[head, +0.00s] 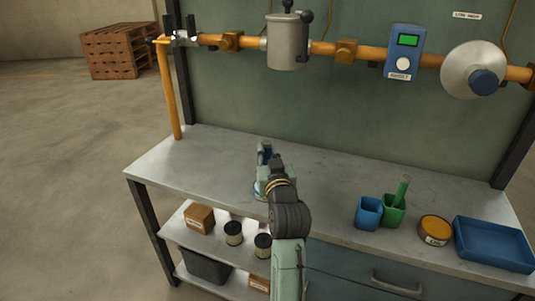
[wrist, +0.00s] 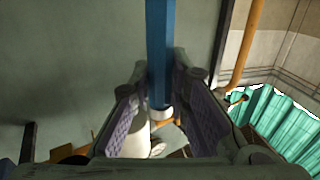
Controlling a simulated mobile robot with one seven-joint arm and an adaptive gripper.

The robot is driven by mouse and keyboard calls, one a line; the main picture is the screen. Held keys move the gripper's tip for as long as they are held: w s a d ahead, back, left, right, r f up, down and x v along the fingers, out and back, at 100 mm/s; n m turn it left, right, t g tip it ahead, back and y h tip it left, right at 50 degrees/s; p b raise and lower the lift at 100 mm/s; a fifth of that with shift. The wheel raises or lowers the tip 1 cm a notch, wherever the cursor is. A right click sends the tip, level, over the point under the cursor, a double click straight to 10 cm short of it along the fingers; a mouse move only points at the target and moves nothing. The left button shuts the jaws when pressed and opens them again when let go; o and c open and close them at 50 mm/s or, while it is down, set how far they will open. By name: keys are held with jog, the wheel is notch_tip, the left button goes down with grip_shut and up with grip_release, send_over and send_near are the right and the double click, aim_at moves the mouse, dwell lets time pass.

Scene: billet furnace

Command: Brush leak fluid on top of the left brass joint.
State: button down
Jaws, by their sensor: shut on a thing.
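A yellow pipe (head: 325,47) runs along the back panel. The left brass joint (head: 231,41) sits on it, left of a grey canister. A second brass joint (head: 346,50) sits right of the canister. My gripper (head: 265,152) is above the bench, below and in front of the pipe. In the wrist view my gripper (wrist: 161,95) is shut on a blue-handled brush (wrist: 160,45), with a pale band near the handle's lower end. The bristles cannot be made out. In the head view the brush is mostly hidden by my gripper. The gripper is apart from the left joint.
On the bench (head: 210,160) stand a blue cup (head: 369,212), a green cup (head: 394,212) with a green handle in it, a yellow tin (head: 434,230) and a blue tray (head: 493,244). A blue meter (head: 404,52) and silver dome (head: 468,70) are on the pipe. The bench's left half is clear.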

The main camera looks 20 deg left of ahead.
aim_at(268, 142)
jog(key=shift+f+b, duration=0.35)
jog(key=shift+f, duration=0.2)
dwell(0.7)
jog(key=shift+r, duration=0.1)
jog(key=shift+r+p, duration=3)
jog(key=shift+r, duration=0.45)
